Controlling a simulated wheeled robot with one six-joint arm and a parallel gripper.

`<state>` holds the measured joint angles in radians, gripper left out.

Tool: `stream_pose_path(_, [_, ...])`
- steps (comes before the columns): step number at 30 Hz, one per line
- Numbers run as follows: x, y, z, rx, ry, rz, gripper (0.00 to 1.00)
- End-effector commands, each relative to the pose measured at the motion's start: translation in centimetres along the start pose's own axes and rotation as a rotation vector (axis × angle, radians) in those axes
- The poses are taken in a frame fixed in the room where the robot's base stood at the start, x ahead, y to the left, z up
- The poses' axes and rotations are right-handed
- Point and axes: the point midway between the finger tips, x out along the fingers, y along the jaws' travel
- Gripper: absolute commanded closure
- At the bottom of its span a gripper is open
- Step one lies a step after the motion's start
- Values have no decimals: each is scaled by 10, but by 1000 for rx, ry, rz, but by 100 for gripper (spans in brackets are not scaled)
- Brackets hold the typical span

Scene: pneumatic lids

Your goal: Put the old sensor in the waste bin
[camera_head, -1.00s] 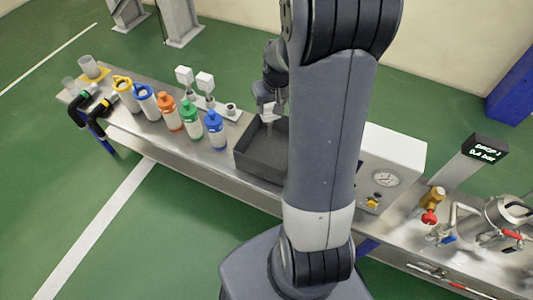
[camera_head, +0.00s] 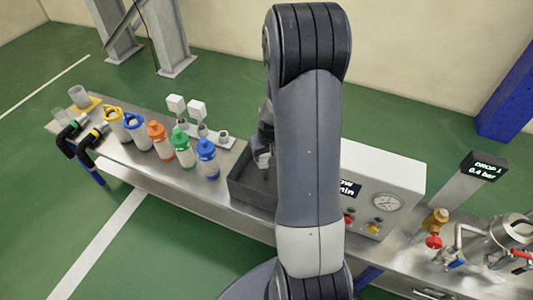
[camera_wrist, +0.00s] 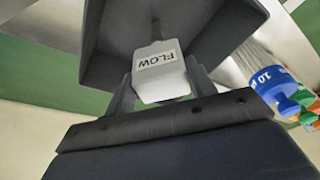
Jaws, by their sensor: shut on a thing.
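The old sensor (camera_wrist: 161,77) is a white block labelled FLOW with a thin dark probe. In the wrist view it sits between the fingers of my gripper (camera_wrist: 160,88), which is shut on it. The probe points toward the inside of the dark grey, open waste bin (camera_wrist: 228,35). In the head view the bin (camera_head: 248,196) stands on the bench, its right part hidden by my arm. My gripper (camera_head: 262,162) with the pale sensor shows at the bin's opening. I cannot tell whether the probe touches the floor of the bin.
Blue (camera_head: 207,158), green (camera_head: 183,150) and orange (camera_head: 159,140) capped bottles stand left of the bin. Two white sensors (camera_head: 196,108) stand on a holder behind them. A white gauge box (camera_head: 385,180) is to the right, partly behind my arm.

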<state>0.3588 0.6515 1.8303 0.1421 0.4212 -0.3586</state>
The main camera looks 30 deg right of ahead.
Motion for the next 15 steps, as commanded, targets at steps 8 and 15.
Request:
stream_pose_path(8, [3,0,0,0,2,1,71])
stream_pose_path(15, [2,0,0,0,1,0,29])
